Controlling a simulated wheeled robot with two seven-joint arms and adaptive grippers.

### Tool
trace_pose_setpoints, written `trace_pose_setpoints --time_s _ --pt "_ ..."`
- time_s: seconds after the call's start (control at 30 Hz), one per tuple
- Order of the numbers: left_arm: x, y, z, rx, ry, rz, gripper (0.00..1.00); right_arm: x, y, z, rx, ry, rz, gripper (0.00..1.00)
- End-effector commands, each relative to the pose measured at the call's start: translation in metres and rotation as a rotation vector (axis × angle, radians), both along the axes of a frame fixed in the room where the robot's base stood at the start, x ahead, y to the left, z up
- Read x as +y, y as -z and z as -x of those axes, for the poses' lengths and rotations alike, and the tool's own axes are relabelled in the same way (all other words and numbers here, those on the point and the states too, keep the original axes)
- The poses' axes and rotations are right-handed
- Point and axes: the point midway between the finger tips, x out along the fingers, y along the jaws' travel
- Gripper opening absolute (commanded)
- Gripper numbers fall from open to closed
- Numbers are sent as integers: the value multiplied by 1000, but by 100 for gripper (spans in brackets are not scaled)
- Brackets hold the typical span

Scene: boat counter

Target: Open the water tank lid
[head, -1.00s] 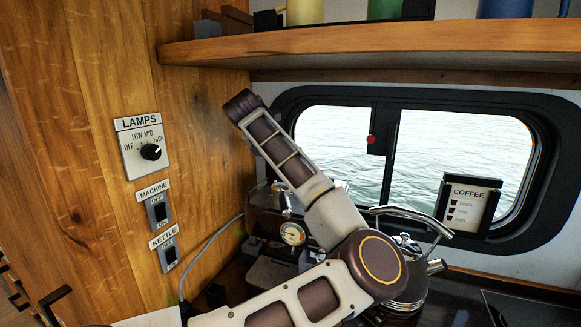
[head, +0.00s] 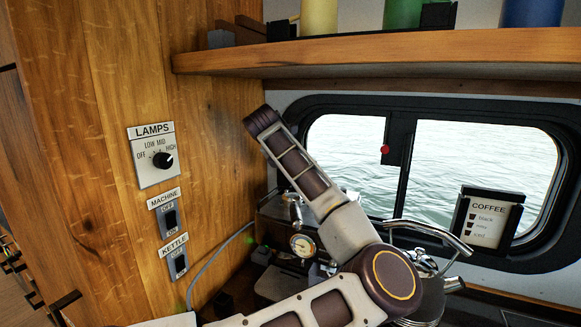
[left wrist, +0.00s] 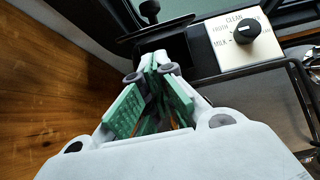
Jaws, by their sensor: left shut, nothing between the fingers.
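In the left wrist view my left gripper (left wrist: 157,64) is shut and empty, its green-padded fingers pointing at a dark block at the back of the machine. Just beyond the fingertips is a flat dark piece with a small round black knob (left wrist: 149,8); it may be the water tank lid, but I cannot tell for sure. Whether the fingers touch the block is unclear. In the head view the coffee machine (head: 303,245) with its round gauge stands in the corner, partly hidden by my left arm. My left gripper is hidden there. My right gripper is in neither current view.
A labelled dial (left wrist: 243,34) sits right of the fingers. A wooden wall with switches (head: 170,220) and a lamp knob (head: 162,160) is on the left. A shelf (head: 400,52) overhangs the window. A shiny kettle (head: 432,285) stands right of my arm.

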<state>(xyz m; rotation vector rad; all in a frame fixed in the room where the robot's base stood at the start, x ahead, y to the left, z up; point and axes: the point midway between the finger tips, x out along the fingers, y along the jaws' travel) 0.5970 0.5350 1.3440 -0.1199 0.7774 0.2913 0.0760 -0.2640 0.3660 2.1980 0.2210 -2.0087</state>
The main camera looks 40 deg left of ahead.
Motion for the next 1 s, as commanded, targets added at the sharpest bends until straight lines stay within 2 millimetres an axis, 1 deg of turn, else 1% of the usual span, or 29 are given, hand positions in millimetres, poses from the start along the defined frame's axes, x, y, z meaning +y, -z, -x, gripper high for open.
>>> trace_pose_setpoints --time_s 0.4,0.53,0.73,1.0 --pt "11 37 -36 4 1 1 0 -1 -19 -1 -2 -1 2 58" --pt "14 46 -45 2 1 1 0 -1 -23 -2 -2 -1 2 58" --pt "17 55 -53 1 -1 1 0 -1 -26 -2 -2 -1 1 58" --pt "18 57 -54 0 -1 1 0 -1 -26 -2 -3 -1 1 58"
